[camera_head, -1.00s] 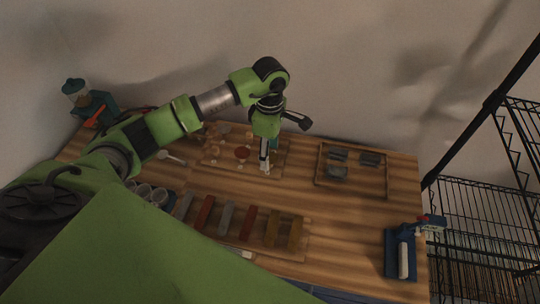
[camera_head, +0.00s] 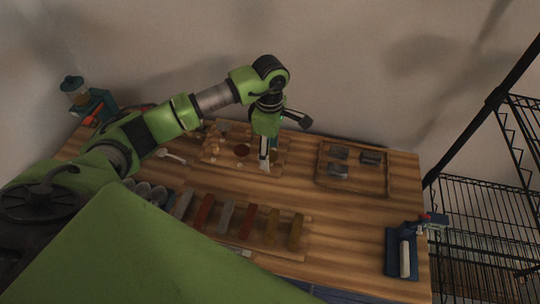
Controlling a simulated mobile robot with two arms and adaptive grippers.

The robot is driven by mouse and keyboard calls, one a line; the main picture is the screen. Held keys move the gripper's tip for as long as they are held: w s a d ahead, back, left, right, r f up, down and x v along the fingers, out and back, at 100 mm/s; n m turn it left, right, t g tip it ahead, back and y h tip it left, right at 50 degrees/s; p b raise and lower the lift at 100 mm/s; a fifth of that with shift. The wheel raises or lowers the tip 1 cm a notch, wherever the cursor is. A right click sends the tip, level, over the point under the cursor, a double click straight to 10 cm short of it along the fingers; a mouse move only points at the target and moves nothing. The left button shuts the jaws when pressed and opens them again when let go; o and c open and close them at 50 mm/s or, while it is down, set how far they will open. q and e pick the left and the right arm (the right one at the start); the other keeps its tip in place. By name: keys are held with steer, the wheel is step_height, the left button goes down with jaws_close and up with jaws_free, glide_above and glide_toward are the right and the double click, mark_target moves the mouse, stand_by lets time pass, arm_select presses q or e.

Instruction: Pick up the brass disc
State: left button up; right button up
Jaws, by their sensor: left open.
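My left gripper (camera_head: 264,164) points down over the right part of a wooden board (camera_head: 212,158) at the back of the table. Its fingers are open, and I see nothing held between them. Several small pieces lie on the board left of the fingers, among them a dark red round piece (camera_head: 241,150) and small pale tan ones. They are too small and dim for me to tell which is the brass disc. The fingers may hide part of the board. My right gripper is out of view.
A wooden tray (camera_head: 352,187) with grey blocks is at the back right. A row of coloured bars (camera_head: 226,216) lies in front, with cups (camera_head: 150,190) to its left. A blue device (camera_head: 393,255) stands at the right edge. The table between is clear.

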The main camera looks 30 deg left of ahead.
arm_select(q)
steer(key=c, duration=1)
